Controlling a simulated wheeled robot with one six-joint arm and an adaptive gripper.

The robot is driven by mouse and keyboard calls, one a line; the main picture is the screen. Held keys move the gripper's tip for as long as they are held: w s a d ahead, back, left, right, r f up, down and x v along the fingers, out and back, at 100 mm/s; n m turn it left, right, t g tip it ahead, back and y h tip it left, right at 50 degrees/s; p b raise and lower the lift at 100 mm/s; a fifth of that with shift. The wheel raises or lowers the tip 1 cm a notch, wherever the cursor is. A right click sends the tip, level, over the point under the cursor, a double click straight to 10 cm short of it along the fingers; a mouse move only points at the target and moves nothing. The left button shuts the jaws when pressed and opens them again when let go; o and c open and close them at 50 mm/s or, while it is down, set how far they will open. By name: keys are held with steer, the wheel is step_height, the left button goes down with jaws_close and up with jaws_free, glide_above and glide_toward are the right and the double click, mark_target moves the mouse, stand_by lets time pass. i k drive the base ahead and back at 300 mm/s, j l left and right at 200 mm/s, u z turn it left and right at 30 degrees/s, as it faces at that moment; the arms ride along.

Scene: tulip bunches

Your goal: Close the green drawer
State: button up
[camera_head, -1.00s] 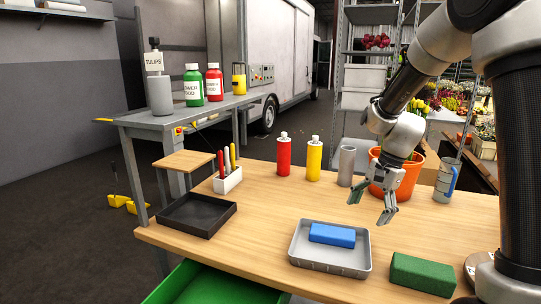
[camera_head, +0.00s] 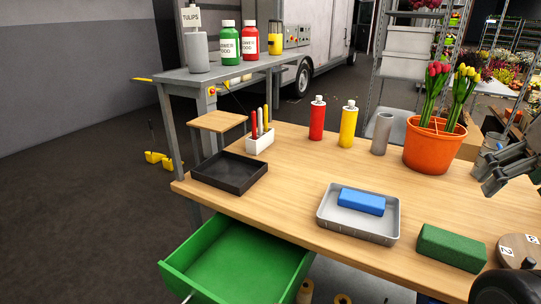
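The green drawer (camera_head: 176,275) is pulled out below the front edge of the wooden table, at the lower left of the middle. Its inside looks empty, and a light handle shows at its front, cut by the bottom edge of the picture. My gripper (camera_head: 490,183) is at the right edge, above the table, to the right of the orange pot and far from the drawer. Only part of it shows, its fingers look apart, and nothing is seen between them.
The wooden table (camera_head: 300,200) bears a black tray (camera_head: 207,182), a grey tray (camera_head: 330,217) with a blue block (camera_head: 361,202), a green block (camera_head: 451,247), red and yellow bottles, a grey cylinder and an orange pot (camera_head: 433,147) with tulips. Open floor (camera_head: 80,220) lies left of the drawer.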

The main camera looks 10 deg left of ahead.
mark_target(228, 260)
steer(key=u, duration=1.45)
